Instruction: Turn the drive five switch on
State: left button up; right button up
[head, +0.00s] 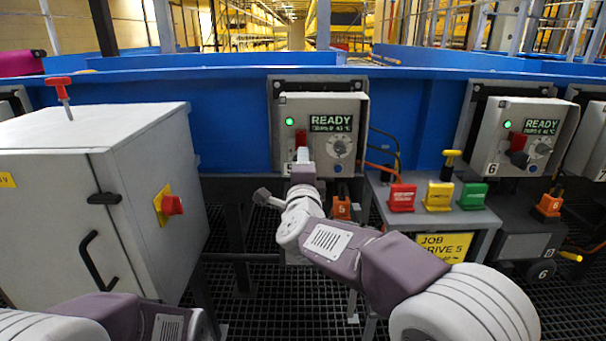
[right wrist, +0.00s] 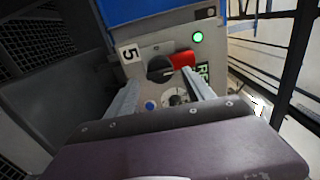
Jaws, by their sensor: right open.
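The drive five box (head: 350,107) is grey and hangs on the blue conveyor side in the middle of the head view. It has a lit green lamp (head: 290,121) and a display (head: 331,123) reading READY. Its switch shows red (head: 302,137) just above my right gripper (head: 302,157). In the right wrist view the switch has a black knob (right wrist: 160,69) and a red part (right wrist: 184,60), near a "5" label (right wrist: 130,53). My right gripper (right wrist: 160,79) is open, its fingertips either side of the black knob; contact cannot be told. My left gripper is out of view.
A drive six box (head: 525,135) hangs to the right. A table (head: 481,218) holds red, yellow and green blocks and a JOB DRIVE 5 sign (head: 444,246). A grey cabinet (head: 90,190) with a red knob (head: 172,205) stands left.

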jog(key=s+p, duration=0.1)
jog(key=s, duration=0.5)
jog(key=shift+s, duration=0.3)
